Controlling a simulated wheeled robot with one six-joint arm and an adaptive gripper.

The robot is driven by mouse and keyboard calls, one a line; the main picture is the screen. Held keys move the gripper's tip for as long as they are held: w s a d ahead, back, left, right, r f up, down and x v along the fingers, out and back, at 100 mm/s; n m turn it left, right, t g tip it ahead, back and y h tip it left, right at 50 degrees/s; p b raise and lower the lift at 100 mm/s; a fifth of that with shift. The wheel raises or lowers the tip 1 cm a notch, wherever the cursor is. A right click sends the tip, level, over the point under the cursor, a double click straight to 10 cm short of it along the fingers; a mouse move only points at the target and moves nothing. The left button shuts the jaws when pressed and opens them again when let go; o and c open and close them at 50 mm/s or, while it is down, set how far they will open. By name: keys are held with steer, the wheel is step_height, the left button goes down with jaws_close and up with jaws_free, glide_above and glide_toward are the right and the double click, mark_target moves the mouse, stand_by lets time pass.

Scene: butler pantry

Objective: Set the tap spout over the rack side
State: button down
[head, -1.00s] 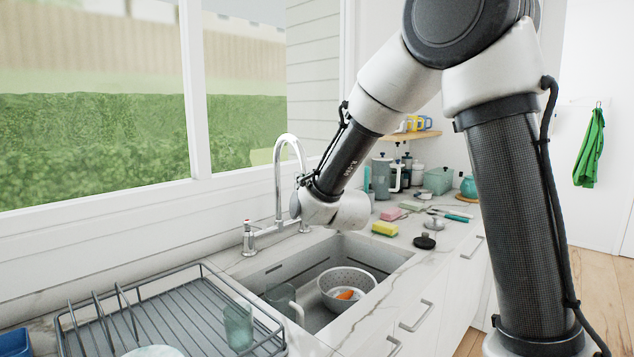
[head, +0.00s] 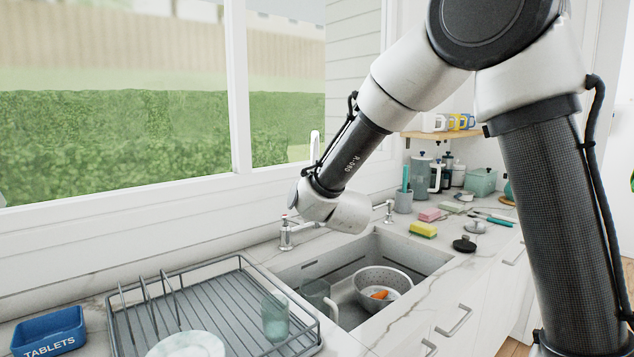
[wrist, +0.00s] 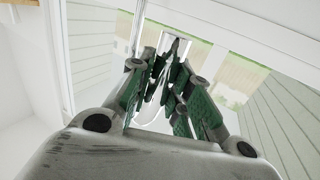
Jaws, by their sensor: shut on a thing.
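The chrome tap stands behind the sink; its base and lever (head: 287,238) show left of my arm. The top of its spout (head: 315,145) shows above my wrist, and my arm hides the rest. My gripper (wrist: 174,58) shows in the wrist view with its green-padded fingers closed in on the spout. The fingers hide most of the hold, and in the head view my arm hides them. The grey wire dish rack (head: 215,300) stands left of the sink (head: 405,250). Which side the spout's outlet faces cannot be told.
A glass (head: 275,318) and a plate (head: 187,346) sit in the rack. A colander (head: 383,285) with an orange item is in the sink. A blue tablets box (head: 48,332) is at far left. The window (head: 120,100) is close behind.

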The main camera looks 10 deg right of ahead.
steer(key=shift+a, duration=0.2)
steer(key=c, duration=1.3)
jaws_free()
steer(key=shift+a, duration=0.15)
steer(key=shift+s, duration=0.1)
steer(key=s+d, duration=0.2)
steer(key=s, duration=0.9)
steer(key=shift+s, duration=0.35)
steer(key=shift+s, duration=0.1)
